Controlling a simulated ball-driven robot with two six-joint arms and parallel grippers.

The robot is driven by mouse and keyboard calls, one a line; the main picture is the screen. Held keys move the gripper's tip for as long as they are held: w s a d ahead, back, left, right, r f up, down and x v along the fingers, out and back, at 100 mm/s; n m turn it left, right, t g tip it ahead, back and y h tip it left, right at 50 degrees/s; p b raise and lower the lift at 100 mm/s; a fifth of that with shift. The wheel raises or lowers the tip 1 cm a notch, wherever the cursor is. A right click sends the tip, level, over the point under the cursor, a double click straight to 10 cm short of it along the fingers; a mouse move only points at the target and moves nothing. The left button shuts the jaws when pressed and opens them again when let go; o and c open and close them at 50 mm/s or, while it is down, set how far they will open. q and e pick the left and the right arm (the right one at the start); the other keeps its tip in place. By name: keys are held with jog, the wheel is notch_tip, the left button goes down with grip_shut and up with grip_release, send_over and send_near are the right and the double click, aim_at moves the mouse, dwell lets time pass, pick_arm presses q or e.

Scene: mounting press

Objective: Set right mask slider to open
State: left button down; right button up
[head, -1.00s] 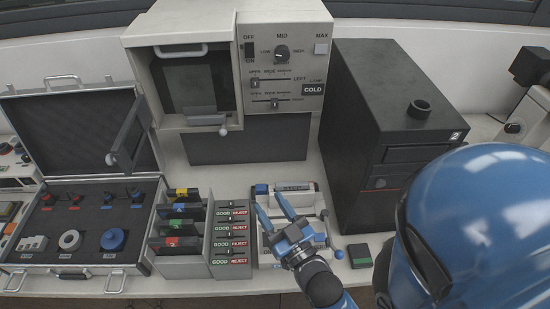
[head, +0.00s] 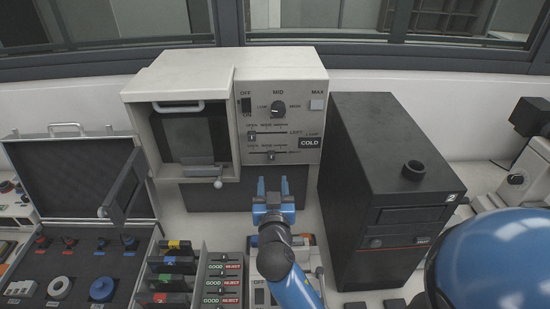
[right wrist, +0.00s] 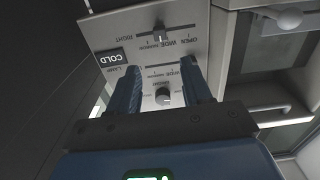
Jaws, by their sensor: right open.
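The right mask slider (head: 271,155) is a small knob on the lower horizontal track of the press's grey control panel. It stands near the middle of its track, right of the OPEN end. It also shows upside down in the right wrist view (right wrist: 158,32), ahead of the fingers. The left mask slider (head: 251,135) is on the track above, towards its left end. My right gripper (head: 272,185) is open and empty, its blue fingers pointing at the panel from just below it in the head view, apart from the slider. My left gripper is not in view.
A round dial (head: 278,108) sits higher on the panel, and a COLD lamp sign (head: 311,143) is at its right. The press window with a ball-ended lever (head: 218,183) is left. A black tower (head: 385,190) stands close on the right. Slide racks are below.

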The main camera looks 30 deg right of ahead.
aim_at(271, 156)
jog(key=p+x, duration=0.3)
jog(key=x, duration=0.6)
jog(key=shift+w+r, duration=0.1)
jog(key=shift+p+x, duration=0.45)
jog(key=shift+x, duration=0.45)
grip_shut()
